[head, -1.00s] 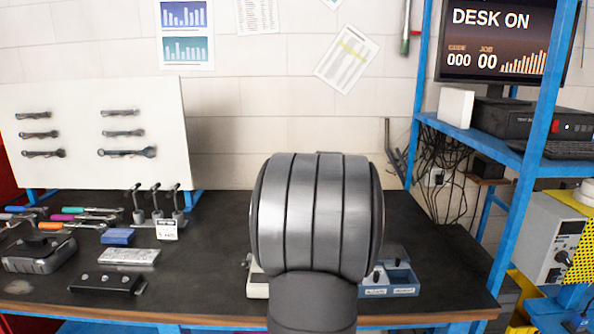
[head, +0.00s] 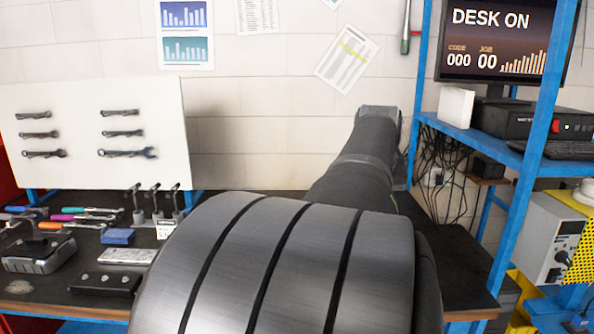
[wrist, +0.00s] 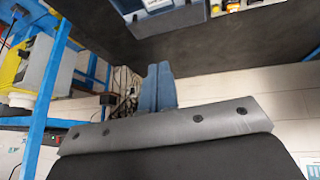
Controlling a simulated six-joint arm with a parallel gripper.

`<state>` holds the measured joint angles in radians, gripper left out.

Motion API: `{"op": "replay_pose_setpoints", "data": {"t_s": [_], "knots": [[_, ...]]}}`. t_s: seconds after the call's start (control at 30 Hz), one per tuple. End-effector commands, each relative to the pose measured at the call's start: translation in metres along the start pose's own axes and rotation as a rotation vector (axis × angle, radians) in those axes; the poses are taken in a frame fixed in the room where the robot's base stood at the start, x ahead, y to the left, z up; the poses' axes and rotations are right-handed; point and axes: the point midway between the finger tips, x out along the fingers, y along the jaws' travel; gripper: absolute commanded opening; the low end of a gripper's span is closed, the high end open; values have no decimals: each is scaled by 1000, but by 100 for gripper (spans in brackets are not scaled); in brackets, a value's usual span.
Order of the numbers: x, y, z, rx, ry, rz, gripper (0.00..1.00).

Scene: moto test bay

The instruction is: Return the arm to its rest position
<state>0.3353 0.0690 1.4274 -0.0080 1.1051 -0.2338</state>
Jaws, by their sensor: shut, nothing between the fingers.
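My arm (head: 290,265) fills the lower middle of the head view, and a dark link reaches up and back toward the wall. My gripper is not visible in the head view. In the wrist view my gripper (wrist: 158,88) shows two blue-grey fingers side by side, shut and empty. The rest position itself is not marked in any view.
The dark bench (head: 462,265) is largely hidden behind my arm. Tools and a blue box (head: 117,236) lie at the left, by a white wrench board (head: 90,130). A blue-framed shelf (head: 480,140) stands close at the right. A blue tray (wrist: 170,22) appears in the wrist view.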

Motion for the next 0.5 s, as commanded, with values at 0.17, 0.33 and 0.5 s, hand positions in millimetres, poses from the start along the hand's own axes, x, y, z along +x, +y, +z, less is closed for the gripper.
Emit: {"op": "replay_pose_setpoints", "data": {"t_s": [0.17,0.33,0.5], "knots": [[-24,15,10,11,24,28,0],[-36,22,16,16,36,43,0],[-40,24,19,17,39,47,0]]}}
